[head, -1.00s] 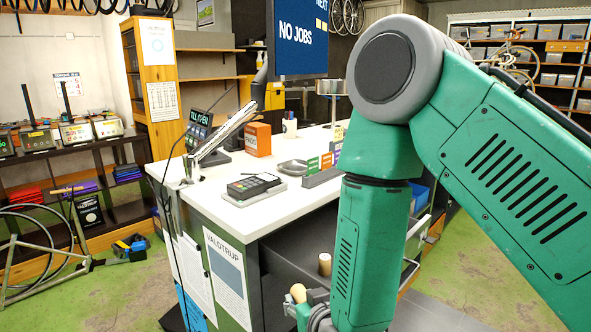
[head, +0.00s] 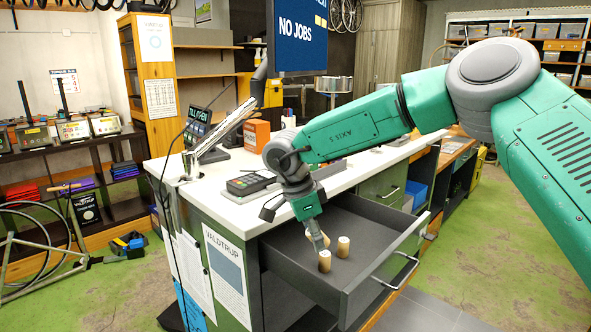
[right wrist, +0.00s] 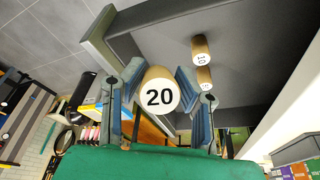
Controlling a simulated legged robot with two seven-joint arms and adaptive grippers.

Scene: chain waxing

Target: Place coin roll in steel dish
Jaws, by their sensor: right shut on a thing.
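My right gripper (head: 317,236) is over the open drawer and shut on a coin roll. In the right wrist view that coin roll (right wrist: 160,95) shows its white end marked "20" between the fingers (right wrist: 160,108). Two more coin rolls stand on the drawer floor, one nearer (head: 324,262) and one to its right (head: 343,247). They also show in the right wrist view, upper (right wrist: 200,48) and lower (right wrist: 204,78). My left gripper is not in view.
The dark drawer (head: 385,268) sticks out from the white counter (head: 222,180). A card terminal (head: 250,183) lies near the counter's edge, with an orange box (head: 257,136) behind it. A till display (head: 199,124) stands at the left.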

